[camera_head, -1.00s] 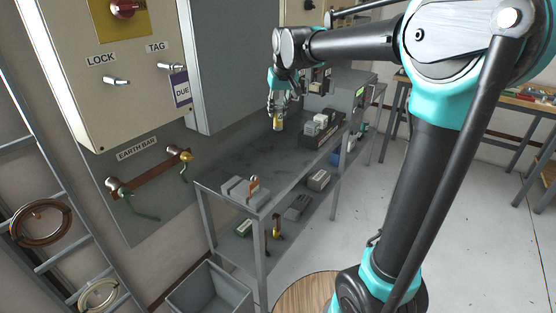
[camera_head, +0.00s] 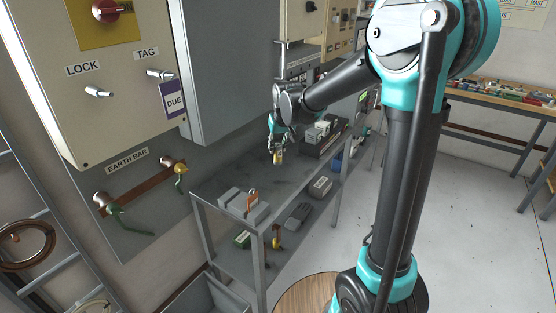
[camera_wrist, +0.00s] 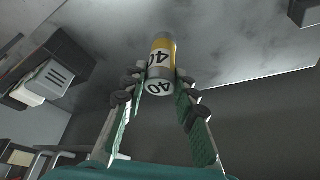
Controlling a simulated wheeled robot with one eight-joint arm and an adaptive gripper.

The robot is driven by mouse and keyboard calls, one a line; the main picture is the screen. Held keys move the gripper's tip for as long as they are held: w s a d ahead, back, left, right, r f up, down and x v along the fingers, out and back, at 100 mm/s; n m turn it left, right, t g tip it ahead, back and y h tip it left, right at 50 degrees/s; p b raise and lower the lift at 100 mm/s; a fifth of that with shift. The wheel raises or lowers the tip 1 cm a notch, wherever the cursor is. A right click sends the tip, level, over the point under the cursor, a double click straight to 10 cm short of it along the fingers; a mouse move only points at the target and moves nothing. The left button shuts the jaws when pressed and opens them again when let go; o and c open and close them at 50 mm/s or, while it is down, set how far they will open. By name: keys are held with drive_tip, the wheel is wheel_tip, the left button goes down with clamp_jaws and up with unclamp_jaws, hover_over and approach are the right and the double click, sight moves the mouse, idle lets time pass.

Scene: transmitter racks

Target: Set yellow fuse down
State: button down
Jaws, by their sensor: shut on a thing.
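The yellow fuse (camera_wrist: 162,58) is a short cylinder with a yellow band, grey ends and the number 40 on its side and end face. My gripper (camera_wrist: 153,84) is shut on it in the wrist view, with a finger on each side. In the head view my gripper (camera_head: 277,148) points down over the grey bench top (camera_head: 225,180), and the fuse (camera_head: 278,158) shows below its fingers. The fuse looks upright and close to the bench surface. I cannot tell whether it touches.
A grey block with an orange-brown part (camera_head: 245,204) stands at the bench's near end. A dark rack of grey blocks (camera_head: 322,137) stands at the far end. The bench top between them is mostly clear. A grey bin (camera_head: 215,297) is on the floor.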

sight(278, 159)
drive_tip(key=shift+f, duration=2.85)
drive_tip(key=shift+f, duration=0.1)
drive_tip(key=c, duration=1.2)
unclamp_jaws()
drive_tip(key=v, duration=1.2)
drive_tip(key=s+d+f+m, duration=0.1)
drive_tip(key=s+d+f, duration=0.4)
drive_tip(key=s+d, duration=0.1)
drive_tip(key=s+d+f+m+h, duration=0.1)
drive_tip(key=s+d+f, duration=0.4)
drive_tip(key=s, duration=0.4)
drive_tip(key=s+d+f+m, duration=0.1)
drive_tip(key=s+d+f, duration=0.4)
drive_tip(key=s+d, duration=0.2)
drive_tip(key=shift+s+d+f+m, duration=0.1)
drive_tip(key=shift+s+f+m, duration=0.25)
drive_tip(key=shift+s, duration=0.3)
